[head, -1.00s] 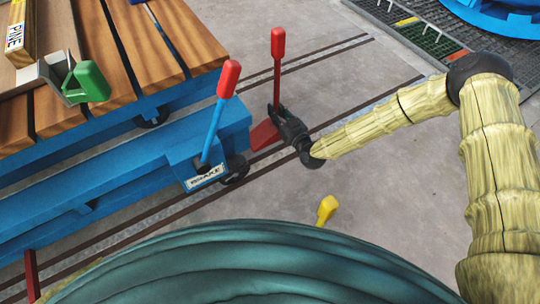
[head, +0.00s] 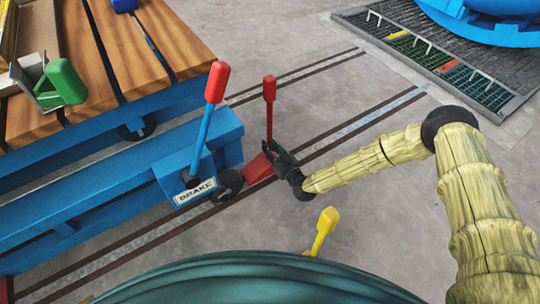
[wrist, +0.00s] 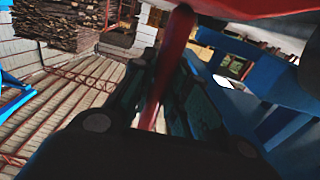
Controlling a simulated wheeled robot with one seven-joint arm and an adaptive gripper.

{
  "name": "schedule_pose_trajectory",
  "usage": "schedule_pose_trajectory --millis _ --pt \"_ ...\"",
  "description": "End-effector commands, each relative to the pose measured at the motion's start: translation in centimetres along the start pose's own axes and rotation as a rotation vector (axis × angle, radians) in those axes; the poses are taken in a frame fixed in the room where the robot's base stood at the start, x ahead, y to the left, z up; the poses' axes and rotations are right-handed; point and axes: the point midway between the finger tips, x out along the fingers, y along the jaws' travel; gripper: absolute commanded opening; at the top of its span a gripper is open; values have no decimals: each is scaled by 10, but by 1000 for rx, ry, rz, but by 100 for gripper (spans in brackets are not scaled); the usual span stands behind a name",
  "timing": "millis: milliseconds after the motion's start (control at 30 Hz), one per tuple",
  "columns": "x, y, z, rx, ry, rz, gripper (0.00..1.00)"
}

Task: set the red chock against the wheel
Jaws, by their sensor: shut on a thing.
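The red chock (head: 257,169) is low at the rail in the head view, a wedge with an upright red-topped handle (head: 269,90). My gripper (head: 280,156) is shut on the chock's handle stem. The dark wheel (head: 229,184) of the blue cart (head: 110,180) is just left of the chock. Whether chock and wheel touch, I cannot tell. In the wrist view the red handle stem (wrist: 172,70) runs between my gripper's fingers (wrist: 155,100). The wheel cannot be made out there.
A blue brake lever (head: 210,120) with a red grip stands on the cart near the wheel. A yellow-handled thing (head: 324,226) stands on the floor nearer to me. Rails (head: 370,122) run right of the cart. A floor grating (head: 440,60) lies at the back right.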

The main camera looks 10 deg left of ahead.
Motion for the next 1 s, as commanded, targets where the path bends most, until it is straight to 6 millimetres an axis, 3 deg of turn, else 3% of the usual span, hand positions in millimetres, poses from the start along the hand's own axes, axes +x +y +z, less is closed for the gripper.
schedule_pose_trajectory --millis 333,833,867,933,1000 --pt "0 0 39 1 1 1 0" --pt "1 0 45 0 2 0 0" --pt "0 0 46 0 -1 0 22" --pt "0 0 46 0 -1 0 35" --pt "0 0 46 0 -1 0 38"
